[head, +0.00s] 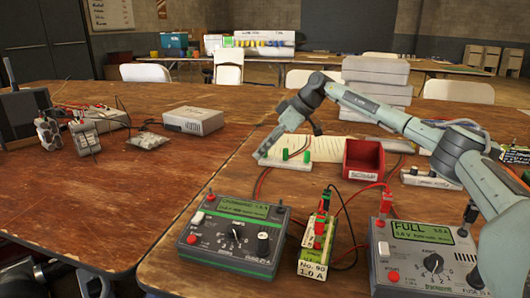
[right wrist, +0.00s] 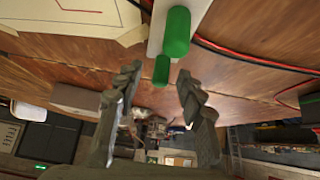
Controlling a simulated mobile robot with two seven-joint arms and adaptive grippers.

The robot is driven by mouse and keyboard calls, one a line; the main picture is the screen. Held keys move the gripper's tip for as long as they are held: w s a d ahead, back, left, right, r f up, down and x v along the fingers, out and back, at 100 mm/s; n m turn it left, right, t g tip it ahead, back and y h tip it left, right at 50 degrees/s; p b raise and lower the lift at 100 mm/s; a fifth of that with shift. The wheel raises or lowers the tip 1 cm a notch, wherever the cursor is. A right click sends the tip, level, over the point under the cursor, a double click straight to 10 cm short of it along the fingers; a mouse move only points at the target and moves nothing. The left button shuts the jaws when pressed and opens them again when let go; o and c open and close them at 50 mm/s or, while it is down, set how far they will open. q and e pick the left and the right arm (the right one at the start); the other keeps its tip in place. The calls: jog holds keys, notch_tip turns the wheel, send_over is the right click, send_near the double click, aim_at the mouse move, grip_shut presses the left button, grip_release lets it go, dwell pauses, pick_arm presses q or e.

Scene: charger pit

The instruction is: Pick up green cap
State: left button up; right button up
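Two small green caps stand on a pale strip on the wooden table, near the middle of the head view: a left one (head: 285,154) and a right one (head: 307,156). In the right wrist view one green cap (right wrist: 177,31) looks larger and the other green cap (right wrist: 161,70) appears in the gap near my fingertips. My right gripper (head: 264,154) is just left of the caps in the head view. Its two fingers (right wrist: 157,80) are apart with nothing held between them. I cannot tell the exact depth gap to the nearer cap. My left gripper is not in view.
A red bin (head: 363,160) stands right of the caps, with stacked grey boxes (head: 375,82) behind. A green-edged meter (head: 233,238), a battery pack (head: 318,243) and a grey charger (head: 425,257) with cables fill the front.

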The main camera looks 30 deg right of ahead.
jog(key=c, duration=0.8)
jog(key=shift+r, duration=0.6)
notch_tip(320, 180, up, 7)
jog(key=shift+w+p, duration=0.1)
jog(key=shift+p, duration=0.5)
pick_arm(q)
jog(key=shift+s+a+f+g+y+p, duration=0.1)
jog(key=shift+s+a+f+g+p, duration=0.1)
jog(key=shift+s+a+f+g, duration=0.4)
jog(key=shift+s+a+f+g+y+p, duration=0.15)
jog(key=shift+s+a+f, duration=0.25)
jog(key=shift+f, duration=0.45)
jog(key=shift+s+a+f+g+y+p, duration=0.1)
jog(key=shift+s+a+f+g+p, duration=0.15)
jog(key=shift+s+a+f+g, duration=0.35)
pick_arm(e)
notch_tip(320, 180, up, 10)
